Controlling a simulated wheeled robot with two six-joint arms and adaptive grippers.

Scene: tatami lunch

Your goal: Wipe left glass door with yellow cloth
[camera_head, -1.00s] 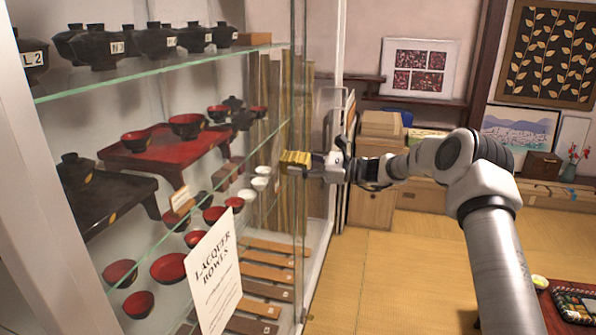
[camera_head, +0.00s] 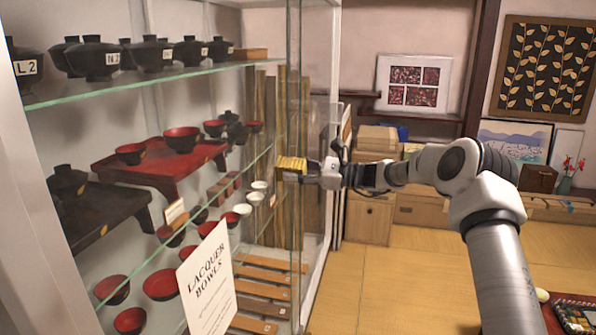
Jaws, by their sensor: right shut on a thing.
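The yellow cloth (camera_head: 291,165) is a small folded pad in my right gripper (camera_head: 309,171). The gripper is shut on it, and my arm reaches in from the right. The cloth is at the glass front of the tall display cabinet, near the upright glass edges at its right side. The glass door (camera_head: 262,215) is clear, so I see the shelves through it. I cannot tell whether the cloth touches the glass. My left gripper is not in view.
Behind the glass are dark lidded bowls (camera_head: 100,58), red bowls (camera_head: 162,283) and a red stand (camera_head: 165,165). A "Lacquer Bowls" sign (camera_head: 208,280) stands at the front. Wooden boxes (camera_head: 368,215) line the back wall. The tatami floor (camera_head: 400,285) is clear in the middle.

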